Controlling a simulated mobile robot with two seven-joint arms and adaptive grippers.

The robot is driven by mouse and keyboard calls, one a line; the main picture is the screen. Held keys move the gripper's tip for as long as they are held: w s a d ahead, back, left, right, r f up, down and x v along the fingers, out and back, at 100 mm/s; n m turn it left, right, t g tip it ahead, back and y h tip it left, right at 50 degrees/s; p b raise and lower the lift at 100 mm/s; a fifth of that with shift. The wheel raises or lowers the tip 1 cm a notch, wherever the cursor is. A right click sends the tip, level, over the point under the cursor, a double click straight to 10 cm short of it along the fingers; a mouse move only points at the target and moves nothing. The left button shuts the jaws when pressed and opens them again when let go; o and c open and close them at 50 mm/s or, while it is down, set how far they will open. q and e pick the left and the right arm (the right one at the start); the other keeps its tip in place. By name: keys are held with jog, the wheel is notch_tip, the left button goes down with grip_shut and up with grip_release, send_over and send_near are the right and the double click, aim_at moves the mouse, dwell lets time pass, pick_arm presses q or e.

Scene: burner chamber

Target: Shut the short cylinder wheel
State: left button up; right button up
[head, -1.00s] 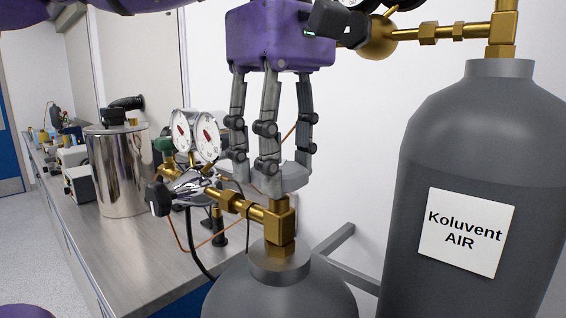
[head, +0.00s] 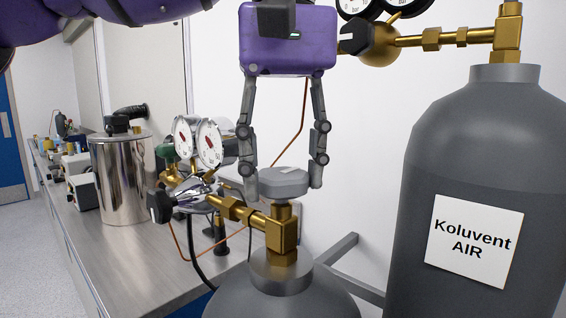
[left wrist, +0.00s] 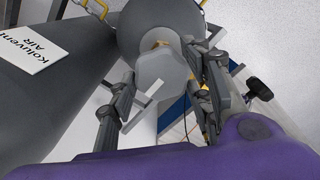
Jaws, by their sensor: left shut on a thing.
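The short cylinder (head: 282,300) stands at the bottom middle of the head view, with a brass valve (head: 282,236) on its neck. Its grey wheel (head: 283,183) sits on top of the valve. My left gripper (head: 288,188) comes down from above with its fingers on both sides of the wheel, shut on it. In the left wrist view, the wheel (left wrist: 163,75) lies between the fingers of my left gripper (left wrist: 163,92), with the grey cylinder (left wrist: 160,22) behind it. My right gripper is not in view.
A tall grey cylinder (head: 480,150) labelled Koluvent AIR stands close at the right with brass piping. Pressure gauges (head: 196,140) and a chrome regulator are at the valve's left. A bench (head: 130,250) with a steel vessel (head: 120,180) runs along the left.

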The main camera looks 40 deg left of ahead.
aim_at(285, 172)
pick_arm(q)
jog(key=shift+r, duration=0.1)
jog(key=o, duration=1.1)
notch_tip(285, 172, up, 7)
jog(key=shift+d+r, duration=0.1)
jog(key=shift+r, duration=0.1)
dwell(0.4)
